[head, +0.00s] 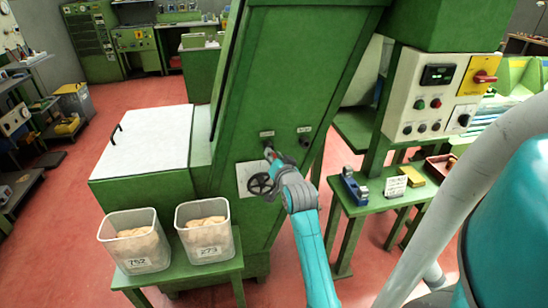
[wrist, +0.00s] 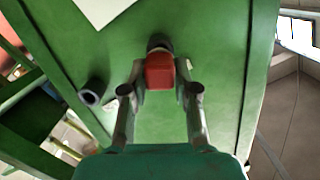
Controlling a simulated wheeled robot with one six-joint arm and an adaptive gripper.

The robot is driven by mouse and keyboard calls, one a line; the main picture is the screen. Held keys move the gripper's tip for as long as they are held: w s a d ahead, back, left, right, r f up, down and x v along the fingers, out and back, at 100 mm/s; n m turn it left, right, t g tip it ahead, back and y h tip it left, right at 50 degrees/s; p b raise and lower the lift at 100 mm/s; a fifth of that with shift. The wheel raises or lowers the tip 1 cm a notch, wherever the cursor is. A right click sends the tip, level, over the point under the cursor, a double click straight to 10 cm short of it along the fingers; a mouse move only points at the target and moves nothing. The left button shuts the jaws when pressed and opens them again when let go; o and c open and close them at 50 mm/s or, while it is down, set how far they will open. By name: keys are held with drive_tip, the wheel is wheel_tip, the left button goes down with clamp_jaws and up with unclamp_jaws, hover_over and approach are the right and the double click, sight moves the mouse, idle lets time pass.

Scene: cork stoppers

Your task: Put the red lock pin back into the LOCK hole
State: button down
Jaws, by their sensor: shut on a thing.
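The red lock pin (wrist: 159,72) shows as a red block between the fingertips of my gripper (wrist: 160,84) in the wrist view. My gripper is shut on it. A dark round socket (wrist: 158,42) on the green panel lies right behind the pin; how deep the pin sits in it cannot be told. In the head view my gripper (head: 272,155) is at the left of two labelled sockets and mostly hides pin and socket. The second socket (head: 304,141) is to the right and looks empty; it also shows in the wrist view (wrist: 92,94). The small labels are not clearly readable.
A black handwheel (head: 260,184) on a white plate sits just below-left of my gripper. Two clear bins (head: 135,240) of corks stand on a green bench. A side table (head: 388,205) holds a blue tool and a yellow block. A control box (head: 432,95) hangs right.

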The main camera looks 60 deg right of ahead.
drive_tip(key=shift+x, duration=1.1)
idle(1.1)
drive_tip(key=c, duration=0.8)
unclamp_jaws()
drive_tip(key=shift+d+r, duration=0.1)
drive_tip(key=shift+r, duration=0.05)
drive_tip(key=v, duration=1.2)
drive_tip(key=shift+r, duration=0.1)
